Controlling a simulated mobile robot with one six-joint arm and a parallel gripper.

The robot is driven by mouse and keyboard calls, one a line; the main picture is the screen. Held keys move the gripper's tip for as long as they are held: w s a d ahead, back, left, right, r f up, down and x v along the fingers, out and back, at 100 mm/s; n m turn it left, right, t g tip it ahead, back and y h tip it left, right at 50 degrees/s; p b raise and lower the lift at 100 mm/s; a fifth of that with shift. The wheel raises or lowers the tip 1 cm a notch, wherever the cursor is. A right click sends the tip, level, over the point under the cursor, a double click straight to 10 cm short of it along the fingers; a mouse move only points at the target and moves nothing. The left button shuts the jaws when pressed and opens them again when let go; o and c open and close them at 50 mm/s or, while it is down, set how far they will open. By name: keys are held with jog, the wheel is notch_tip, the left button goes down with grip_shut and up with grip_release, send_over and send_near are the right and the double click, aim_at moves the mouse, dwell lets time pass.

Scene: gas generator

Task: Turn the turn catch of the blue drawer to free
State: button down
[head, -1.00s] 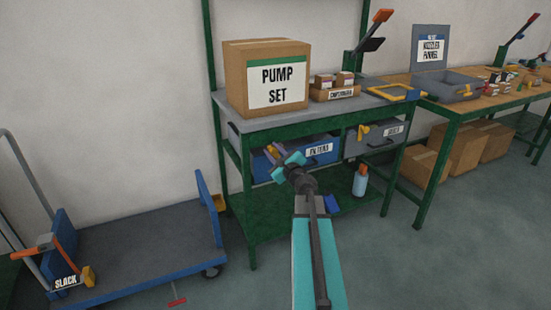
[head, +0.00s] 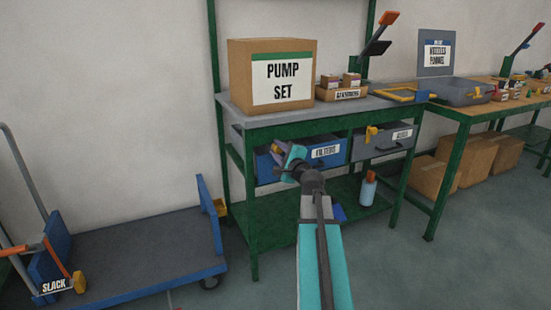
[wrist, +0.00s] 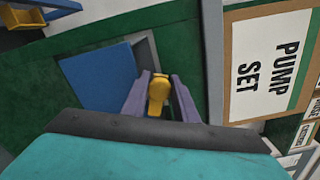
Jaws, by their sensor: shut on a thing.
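The blue drawer (head: 334,147), labelled FILTERS, sits under the grey top of the green bench, left of a grey drawer. Its blue front (wrist: 100,75) also shows in the wrist view. My gripper (head: 279,149) is at the drawer's upper left. In the wrist view its two purple fingers (wrist: 160,98) are shut on the yellow turn catch (wrist: 158,90), one finger on each side. The catch's knob shows between the fingers. Its base and the lower part of the drawer front are hidden by my gripper.
A PUMP SET carton (head: 240,80) stands on the bench above my gripper. The grey drawer (head: 395,140) has its own yellow catch (head: 371,134). A spray bottle (head: 368,190) stands on the lower shelf. A blue trolley (head: 140,245) is on the left. The floor in front is clear.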

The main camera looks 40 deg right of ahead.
jog(key=shift+s+f+n+b, duration=0.15)
jog(key=shift+f+n+b, duration=0.3)
jog(key=shift+n+b, duration=0.75)
jog(key=shift+r+n+b, duration=0.1)
jog(key=shift+n+b, duration=0.8)
jog(key=shift+b, duration=0.2)
jog(key=c, duration=1.5)
grip_release()
jog(key=shift+s+r, duration=0.1)
jog(key=shift+c, duration=0.2)
jog(key=shift+o, duration=0.5)
jog(key=shift+r, duration=0.1)
